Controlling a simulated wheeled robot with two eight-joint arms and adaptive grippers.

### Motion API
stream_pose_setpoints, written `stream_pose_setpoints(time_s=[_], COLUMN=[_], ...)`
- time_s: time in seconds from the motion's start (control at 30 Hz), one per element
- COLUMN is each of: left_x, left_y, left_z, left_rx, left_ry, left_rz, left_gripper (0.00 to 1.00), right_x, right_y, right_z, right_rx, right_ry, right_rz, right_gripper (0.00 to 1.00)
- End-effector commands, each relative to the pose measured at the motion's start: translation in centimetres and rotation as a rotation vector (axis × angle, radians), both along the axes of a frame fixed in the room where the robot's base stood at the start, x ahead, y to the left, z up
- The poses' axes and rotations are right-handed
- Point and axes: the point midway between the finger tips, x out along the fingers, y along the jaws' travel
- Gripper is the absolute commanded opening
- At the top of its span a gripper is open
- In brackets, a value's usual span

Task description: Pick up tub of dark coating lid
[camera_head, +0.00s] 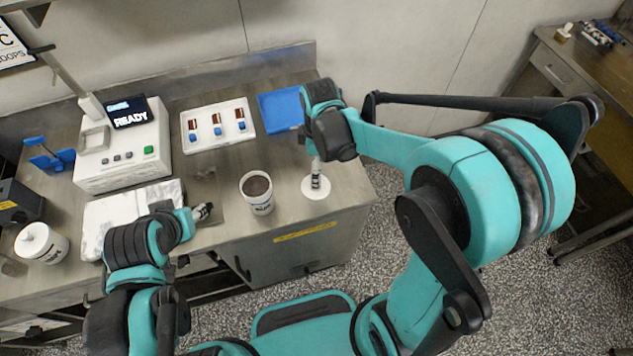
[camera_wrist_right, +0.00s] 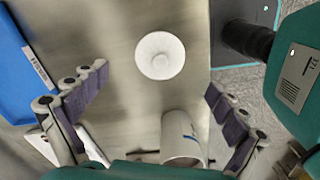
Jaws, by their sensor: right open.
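The lid (camera_head: 322,193) is a white disc lying on the bench near its right end. In the right wrist view the lid (camera_wrist_right: 160,55) shows whole, with a round knob in its middle. The tub of dark coating (camera_head: 257,206) stands open to the left of the lid, dark brown inside; its white wall (camera_wrist_right: 182,140) shows in the right wrist view. My right gripper (camera_head: 316,178) points down above the lid, open, with the lid between and beyond its fingers and nothing held. My left gripper (camera_head: 204,212) is over the bench left of the tub; its fingers are too small to read.
A white tray (camera_head: 190,145) with several blue-ended pieces and a blue mat (camera_head: 262,100) lie behind the tub. A machine reading READY (camera_head: 120,165) stands left. Another white tub with a knobbed lid (camera_head: 42,245) is at far left. The bench ends just right of the lid.

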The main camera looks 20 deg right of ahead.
Motion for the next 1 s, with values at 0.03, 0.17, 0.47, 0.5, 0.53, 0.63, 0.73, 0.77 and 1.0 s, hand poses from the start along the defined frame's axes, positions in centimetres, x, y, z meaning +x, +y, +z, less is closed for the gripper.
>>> stream_pose_setpoints(time_s=[0.03, 0.17, 0.47, 0.5, 0.53, 0.63, 0.73, 0.77, 1.0], left_x=[0.0, 0.0, 0.0, 0.0, 0.0, 0.0, 0.0, 0.0, 0.0], left_y=[0.0, 0.0, 0.0, 0.0, 0.0, 0.0, 0.0, 0.0, 0.0], left_z=[-0.2, -0.8, -2.3, -2.7, -2.8, -3.2, -3.1, -3.1, -3.0], left_rx=[0.000, 0.000, 0.000, 0.000, 0.000, 0.000, 0.000, 0.000, 0.000], left_ry=[0.000, 0.000, 0.000, 0.000, 0.000, 0.000, 0.000, 0.000, 0.000], left_rz=[0.000, 0.000, 0.000, 0.000, 0.000, 0.000, 0.000, 0.000, 0.000], left_gripper=[0.40, 0.40, 0.40, 0.40, 0.40, 0.40, 0.40, 0.40, 0.40], right_x=[0.1, 0.1, 0.3, 0.4, 0.4, 0.4, 0.4, 0.4, 0.4], right_y=[0.1, 0.1, 0.5, 0.6, 0.5, 0.5, 0.5, 0.5, 0.5], right_z=[-0.5, -2.2, -5.6, -6.3, -6.8, -7.8, -8.0, -7.9, -7.8], right_rx=[0.000, -0.001, -0.001, -0.001, -0.001, 0.000, 0.000, 0.000, 0.000], right_ry=[0.005, 0.009, 0.007, 0.007, 0.007, 0.006, 0.006, 0.006, 0.006], right_rz=[0.012, 0.017, 0.016, 0.016, 0.015, 0.015, 0.015, 0.015, 0.014], right_gripper=[0.97, 0.97, 0.97, 0.97, 0.97, 0.97, 0.97, 0.97, 0.60])
